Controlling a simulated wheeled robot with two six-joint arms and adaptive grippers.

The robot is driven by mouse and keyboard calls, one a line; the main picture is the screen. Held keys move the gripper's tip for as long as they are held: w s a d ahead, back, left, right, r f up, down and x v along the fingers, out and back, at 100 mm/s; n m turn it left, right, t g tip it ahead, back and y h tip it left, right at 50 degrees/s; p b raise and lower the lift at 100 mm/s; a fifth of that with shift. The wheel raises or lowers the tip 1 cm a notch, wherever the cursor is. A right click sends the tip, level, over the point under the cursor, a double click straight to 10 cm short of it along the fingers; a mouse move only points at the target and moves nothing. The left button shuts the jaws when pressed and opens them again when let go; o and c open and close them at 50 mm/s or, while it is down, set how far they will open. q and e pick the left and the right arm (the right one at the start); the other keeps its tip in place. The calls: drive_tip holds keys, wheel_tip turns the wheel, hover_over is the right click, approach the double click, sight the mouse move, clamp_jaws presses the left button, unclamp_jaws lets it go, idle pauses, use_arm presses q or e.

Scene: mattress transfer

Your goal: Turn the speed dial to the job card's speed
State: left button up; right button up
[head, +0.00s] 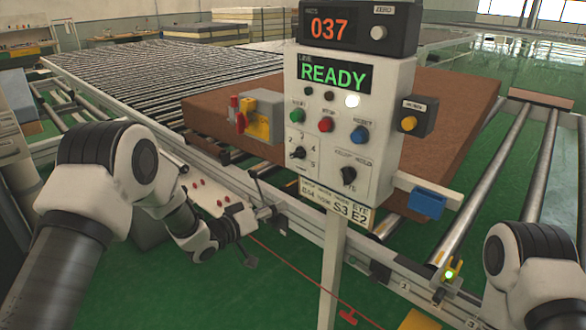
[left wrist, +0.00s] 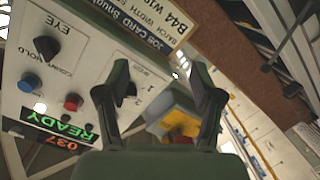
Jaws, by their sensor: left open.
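The speed dial (head: 298,153) is a small black knob with numbers around it, low on the left of the white control panel (head: 335,108). Its exact setting is too small to read. The job card (head: 335,206) below the panel shows S3 and E2. My left gripper (head: 264,217) is open and empty, below and left of the panel, apart from the dial. In the left wrist view the panel is upside down; the dial (left wrist: 131,89) shows beside the left finger, partly hidden, and the job card (left wrist: 150,28) is above the open fingers (left wrist: 160,68). My right gripper is out of view.
The display (head: 333,29) reads 037 and the screen (head: 334,74) reads READY. Buttons and an eye knob (head: 348,175) share the panel. A yellow and red switch box (head: 258,118) sits at its left. A brown mattress (head: 440,120) lies behind on rollers.

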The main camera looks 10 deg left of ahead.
use_arm(q)
drive_tip(key=m+t+h, duration=0.1)
approach(293, 155)
drive_tip(key=x, duration=0.2)
drive_tip(key=p+x, duration=0.2)
drive_tip(key=x, duration=0.5)
drive_tip(key=shift+w+d+r, duration=0.1)
drive_tip(key=shift+w+d, duration=0.05)
drive_tip(key=c, duration=1.1)
